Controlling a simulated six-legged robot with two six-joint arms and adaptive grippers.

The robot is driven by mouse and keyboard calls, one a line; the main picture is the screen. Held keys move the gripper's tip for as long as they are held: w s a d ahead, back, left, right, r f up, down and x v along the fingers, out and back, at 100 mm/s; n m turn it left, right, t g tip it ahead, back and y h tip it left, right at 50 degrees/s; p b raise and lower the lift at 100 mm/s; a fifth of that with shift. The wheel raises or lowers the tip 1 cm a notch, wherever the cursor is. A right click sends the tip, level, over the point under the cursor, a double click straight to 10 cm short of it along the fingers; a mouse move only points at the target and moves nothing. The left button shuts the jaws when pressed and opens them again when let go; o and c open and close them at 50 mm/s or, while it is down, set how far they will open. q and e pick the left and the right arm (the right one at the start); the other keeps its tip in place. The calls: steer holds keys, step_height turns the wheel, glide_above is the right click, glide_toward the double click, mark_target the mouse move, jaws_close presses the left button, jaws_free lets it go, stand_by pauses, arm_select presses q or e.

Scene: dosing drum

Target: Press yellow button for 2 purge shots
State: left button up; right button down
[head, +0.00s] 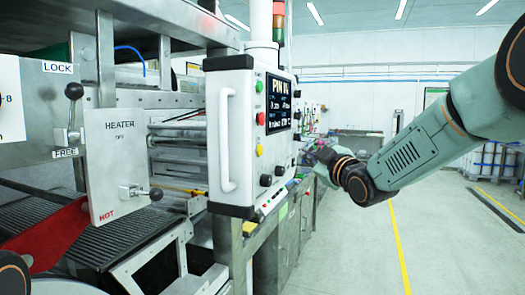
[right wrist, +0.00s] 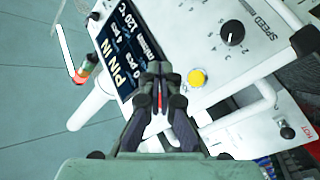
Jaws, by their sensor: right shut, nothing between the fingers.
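The yellow button (head: 259,150) is on the side face of the white control box (head: 236,130), below a red button (head: 260,119) and a green button (head: 259,87). In the right wrist view the round yellow button (right wrist: 198,77) shows whole, to the right of my fingertips. My right gripper (head: 318,156) is shut and empty, to the right of the box. In the right wrist view its fingertips (right wrist: 160,70) overlap the edge of the display (right wrist: 121,56); contact with the panel cannot be told. My left gripper is not in view.
A black speed knob (right wrist: 232,33) lies beyond the yellow button. The box has a white handle (head: 227,140). A white heater plate (head: 118,165) and a lock lever (head: 73,92) stand at left. The floor at right is open, with a yellow line (head: 398,245).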

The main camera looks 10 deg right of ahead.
mark_target(260, 150)
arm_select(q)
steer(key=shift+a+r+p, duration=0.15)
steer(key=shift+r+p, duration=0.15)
arm_select(e)
steer(key=w+a+n, duration=0.1)
steer(key=w+a, duration=0.4)
steer(key=a, duration=0.2)
steer(key=shift+w+a, duration=0.2)
steer(key=shift+a, duration=0.2)
stand_by(1.5)
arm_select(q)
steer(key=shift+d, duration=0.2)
arm_select(e)
steer(key=shift+w+d, duration=0.1)
steer(key=shift+w, duration=0.15)
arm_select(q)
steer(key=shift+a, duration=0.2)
arm_select(e)
steer(key=shift+a, duration=0.25)
